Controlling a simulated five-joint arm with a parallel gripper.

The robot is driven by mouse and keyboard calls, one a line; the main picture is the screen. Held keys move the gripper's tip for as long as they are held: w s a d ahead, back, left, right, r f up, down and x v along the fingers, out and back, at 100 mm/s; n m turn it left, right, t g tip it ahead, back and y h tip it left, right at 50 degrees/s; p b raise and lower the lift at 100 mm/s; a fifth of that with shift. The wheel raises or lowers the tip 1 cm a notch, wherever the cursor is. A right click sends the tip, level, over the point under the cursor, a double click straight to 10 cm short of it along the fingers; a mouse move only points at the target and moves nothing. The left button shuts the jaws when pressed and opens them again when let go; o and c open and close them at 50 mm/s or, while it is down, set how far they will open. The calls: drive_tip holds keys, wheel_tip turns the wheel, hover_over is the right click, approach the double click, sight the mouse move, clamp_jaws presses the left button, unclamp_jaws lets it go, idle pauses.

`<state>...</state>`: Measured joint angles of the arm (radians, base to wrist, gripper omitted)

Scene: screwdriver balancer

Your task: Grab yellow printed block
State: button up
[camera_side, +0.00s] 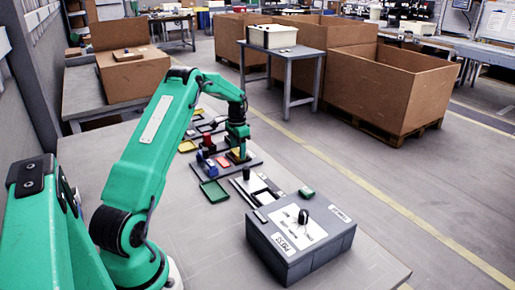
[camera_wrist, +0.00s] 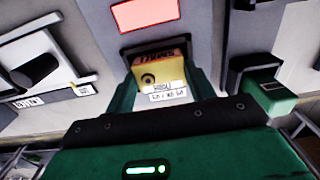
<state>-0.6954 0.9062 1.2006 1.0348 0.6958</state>
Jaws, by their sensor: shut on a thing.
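The yellow printed block (camera_wrist: 150,76) shows in the wrist view, with dark print, a round dark mark and white labels on it. My green gripper (camera_wrist: 163,82) has one finger on each side of it and is shut on it. In the side view my gripper (camera_side: 238,152) points down at the dark board (camera_side: 252,163) on the table, and only a small bit of yellow shows at its tip. The wrist view shows the block close to a grey surface with a dark slot edge behind it. Whether it is clear of the board, I cannot tell.
A red block (camera_side: 223,161) and a blue block (camera_side: 209,164) stand just left of my gripper. A green tray (camera_side: 214,191) lies in front. A grey press box (camera_side: 301,236) stands at the near right. A small green block (camera_side: 307,192) lies near the table's right edge.

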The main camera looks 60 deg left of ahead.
sight(238, 151)
drive_tip(key=shift+r, duration=0.1)
drive_tip(key=shift+r, duration=0.45)
wheel_tip(238, 151, up, 3)
drive_tip(key=shift+r, duration=0.15)
drive_tip(key=w+d+r, duration=0.1)
drive_tip(key=d+r, duration=0.5)
drive_tip(key=d, duration=0.5)
drive_tip(key=shift+w+d+r, duration=0.3)
drive_tip(key=shift+w+r, duration=0.05)
drive_tip(key=shift+w, duration=0.05)
